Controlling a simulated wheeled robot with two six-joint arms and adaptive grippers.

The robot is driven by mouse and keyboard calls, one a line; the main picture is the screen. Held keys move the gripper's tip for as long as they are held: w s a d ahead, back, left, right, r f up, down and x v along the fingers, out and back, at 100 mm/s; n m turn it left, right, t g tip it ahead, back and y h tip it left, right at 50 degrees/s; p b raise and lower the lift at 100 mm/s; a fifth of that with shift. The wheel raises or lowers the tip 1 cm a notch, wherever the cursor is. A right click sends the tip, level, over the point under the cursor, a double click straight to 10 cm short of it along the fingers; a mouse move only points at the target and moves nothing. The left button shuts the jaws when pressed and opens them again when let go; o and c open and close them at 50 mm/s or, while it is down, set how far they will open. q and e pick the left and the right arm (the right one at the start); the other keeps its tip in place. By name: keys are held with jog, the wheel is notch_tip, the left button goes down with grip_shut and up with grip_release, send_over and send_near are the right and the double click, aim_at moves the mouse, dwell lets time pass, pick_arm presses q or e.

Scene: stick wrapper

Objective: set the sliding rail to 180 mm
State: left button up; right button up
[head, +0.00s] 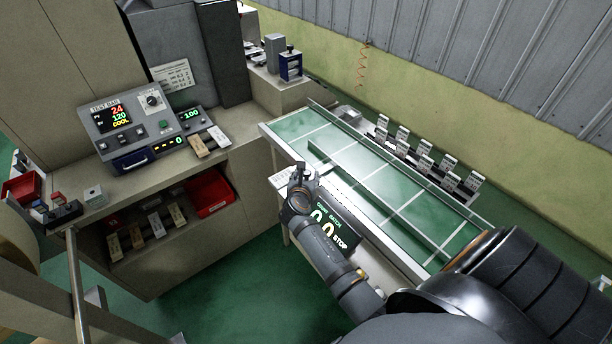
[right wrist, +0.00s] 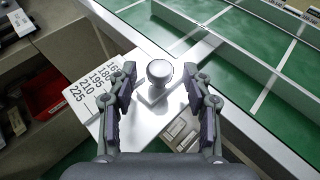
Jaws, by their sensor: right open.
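The sliding rail (head: 380,202) is a long green bar lying lengthwise over the green conveyor bed (head: 345,160). In the right wrist view a round metal knob (right wrist: 159,73) stands on a small plate at the rail's end. A white scale card (right wrist: 84,92) beside it carries printed numbers such as 225, 210 and 195; part of the scale is hidden by my finger. My right gripper (right wrist: 160,102) is open, its two fingers on either side of the knob with gaps visible. In the head view my right gripper (head: 300,180) is at the conveyor's near edge and hides the knob. My left gripper is not in view.
A display panel (head: 335,222) reading 0.0 and STOP is on the conveyor's near side. Several small cards (head: 425,162) stand along its far side. A control box (head: 125,120) and red bin (head: 208,192) are at the left cabinet.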

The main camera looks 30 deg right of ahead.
jog(key=v, duration=0.7)
jog(key=shift+r, duration=0.1)
